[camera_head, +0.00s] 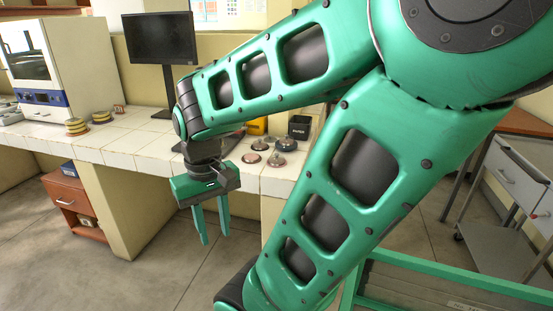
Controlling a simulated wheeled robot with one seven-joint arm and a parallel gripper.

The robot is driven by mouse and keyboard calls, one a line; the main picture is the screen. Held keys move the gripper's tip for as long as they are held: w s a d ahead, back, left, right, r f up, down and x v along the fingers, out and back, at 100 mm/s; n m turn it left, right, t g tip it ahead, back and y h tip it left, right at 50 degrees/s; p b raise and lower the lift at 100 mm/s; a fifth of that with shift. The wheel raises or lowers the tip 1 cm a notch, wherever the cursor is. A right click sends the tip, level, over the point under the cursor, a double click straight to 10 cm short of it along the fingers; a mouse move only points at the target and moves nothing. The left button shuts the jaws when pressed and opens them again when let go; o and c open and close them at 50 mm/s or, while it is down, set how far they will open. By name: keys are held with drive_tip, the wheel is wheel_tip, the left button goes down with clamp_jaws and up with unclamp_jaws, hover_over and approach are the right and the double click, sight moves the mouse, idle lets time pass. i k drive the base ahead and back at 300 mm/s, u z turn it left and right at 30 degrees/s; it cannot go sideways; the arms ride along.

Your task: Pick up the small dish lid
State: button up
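Several small round dishes or lids lie on the white tiled counter (146,148), to the right of my wrist. A small reddish one (251,158) and another (276,160) are at the front, with a light-topped one (260,145) and a larger dark one (286,144) behind. I cannot tell which is the small dish lid. My gripper (214,226) points down in front of the counter, left of these dishes. Its two green fingers are apart with nothing between them. Its fingertips hang below the counter top, over the floor.
A monitor (160,38) and a white incubator-like box (58,62) stand on the counter, with stacked yellow-rimmed dishes (76,127) between them. A black box (299,127) stands behind the loose dishes. A red drawer cabinet (74,203) is under the counter. A metal cart (505,215) is at right.

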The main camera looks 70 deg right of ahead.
sight(271, 139)
drive_tip(key=z, duration=1.1)
drive_tip(key=i, duration=0.3)
drive_tip(key=z, duration=0.6)
